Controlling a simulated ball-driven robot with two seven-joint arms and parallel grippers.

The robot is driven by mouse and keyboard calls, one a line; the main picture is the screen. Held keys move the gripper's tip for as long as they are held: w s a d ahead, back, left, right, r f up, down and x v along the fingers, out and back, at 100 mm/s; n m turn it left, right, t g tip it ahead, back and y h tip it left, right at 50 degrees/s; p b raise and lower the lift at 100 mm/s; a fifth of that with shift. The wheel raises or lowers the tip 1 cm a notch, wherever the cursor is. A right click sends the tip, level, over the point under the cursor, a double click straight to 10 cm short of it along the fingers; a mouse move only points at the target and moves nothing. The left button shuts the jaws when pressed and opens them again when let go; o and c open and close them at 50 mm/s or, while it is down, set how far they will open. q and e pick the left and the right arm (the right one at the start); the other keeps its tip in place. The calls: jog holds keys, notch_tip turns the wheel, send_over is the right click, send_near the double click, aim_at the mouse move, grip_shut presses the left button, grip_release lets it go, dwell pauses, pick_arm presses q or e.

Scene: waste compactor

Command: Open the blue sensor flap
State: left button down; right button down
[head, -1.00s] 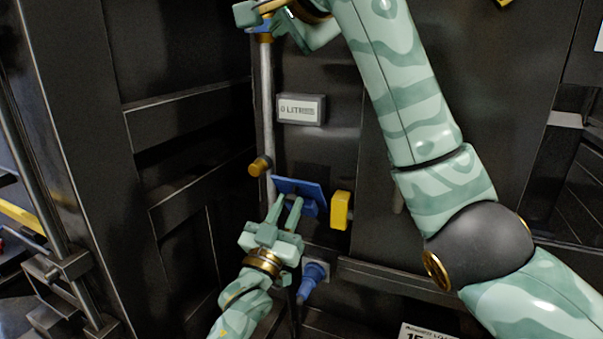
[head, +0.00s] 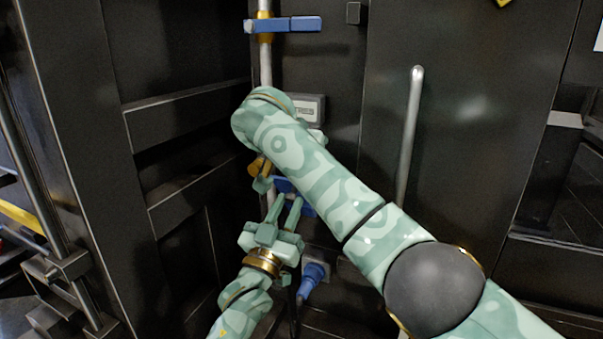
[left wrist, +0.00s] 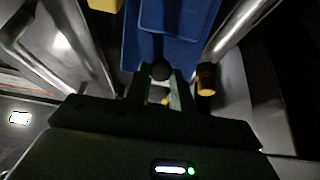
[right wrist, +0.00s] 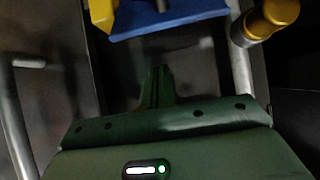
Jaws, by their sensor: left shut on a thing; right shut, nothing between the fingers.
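The blue sensor flap (head: 284,186) is low on the dark wall beside the grey pole, mostly hidden behind my right arm. In the left wrist view the flap (left wrist: 180,40) is a blue panel with a black knob (left wrist: 160,70) at its near end. My left gripper (head: 284,203) is at the flap, its fingers (left wrist: 158,84) shut around what looks like that knob. My right gripper (right wrist: 158,74) is shut and empty, a little apart from the blue flap (right wrist: 170,22); in the head view it is mostly hidden. I cannot tell how far the flap is tilted.
A blue lever (head: 285,24) is on the upper pole (head: 265,68). A gold knob (right wrist: 272,14) and a yellow block (right wrist: 102,14) flank the flap. A blue plug (head: 311,279) is below it. A grey display (head: 310,108) is partly covered by my right arm.

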jog(key=shift+s+a+f, duration=0.1)
jog(key=shift+s+f, duration=0.15)
jog(key=shift+f, duration=0.25)
jog(key=shift+s+a+f, duration=0.1)
jog(key=shift+s+f, duration=0.1)
jog(key=shift+f, duration=0.3)
jog(key=shift+s+a+f, duration=0.1)
jog(key=shift+s+f, duration=0.35)
jog(key=shift+s, duration=0.25)
